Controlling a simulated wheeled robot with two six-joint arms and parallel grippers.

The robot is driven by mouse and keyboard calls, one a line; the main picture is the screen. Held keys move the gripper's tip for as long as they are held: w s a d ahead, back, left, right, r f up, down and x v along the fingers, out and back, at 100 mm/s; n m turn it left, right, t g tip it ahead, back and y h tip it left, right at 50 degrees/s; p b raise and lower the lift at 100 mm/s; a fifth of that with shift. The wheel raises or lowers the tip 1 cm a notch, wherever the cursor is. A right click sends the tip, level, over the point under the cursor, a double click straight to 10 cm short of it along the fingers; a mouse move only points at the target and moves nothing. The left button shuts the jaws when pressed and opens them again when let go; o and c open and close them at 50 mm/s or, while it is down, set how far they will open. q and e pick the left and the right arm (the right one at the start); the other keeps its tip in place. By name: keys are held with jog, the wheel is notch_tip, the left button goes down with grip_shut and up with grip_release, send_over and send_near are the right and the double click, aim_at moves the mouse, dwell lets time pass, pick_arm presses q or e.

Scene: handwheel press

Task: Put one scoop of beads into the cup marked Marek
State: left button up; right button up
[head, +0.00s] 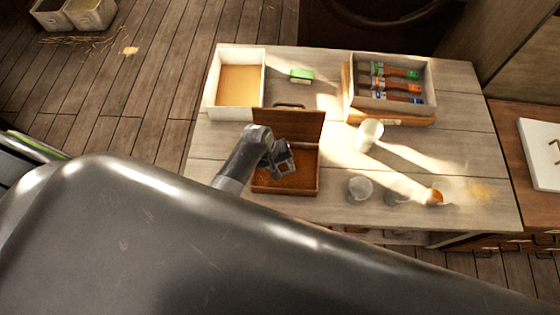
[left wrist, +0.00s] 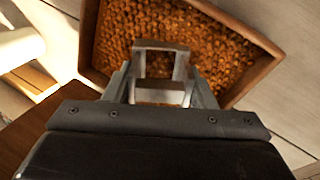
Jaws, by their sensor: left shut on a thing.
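An open wooden box of orange-brown beads (head: 287,185) stands on the table with its lid raised at the back. The beads also fill most of the left wrist view (left wrist: 215,45). My left gripper (head: 283,160) is over the box, shut on what looks like a small grey scoop (left wrist: 160,46). I cannot tell whether the scoop touches the beads or holds any. A pale cup (head: 369,135) stands right of the box, and a clear cup (head: 360,188) is nearer the front. No name is readable on either. My right gripper is not in view.
A white-walled tray (head: 234,112) stands at the back left, near a green block (head: 301,75). A box of brushes (head: 392,101) is at the back right. A small orange-topped item (head: 433,197) sits at the front right. My grey arm hides the foreground.

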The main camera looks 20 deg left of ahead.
pick_arm(q)
jog(key=shift+w+d+r+g+y+p, duration=0.25)
jog(key=shift+d+r+y, duration=0.1)
jog(key=shift+r, duration=0.1)
jog(key=shift+w+d+r+g+y+p, duration=0.2)
jog(key=shift+d+r+g+y+p, duration=0.1)
jog(key=shift+r+y, duration=0.1)
jog(key=shift+w+d+r+g+y+p, duration=0.15)
jog(key=shift+d+r+g+y+p, duration=0.15)
jog(key=shift+r+y, duration=0.3)
jog(key=shift+r+p, duration=2.15)
jog(key=shift+r, duration=1.45)
jog(key=shift+f, duration=0.15)
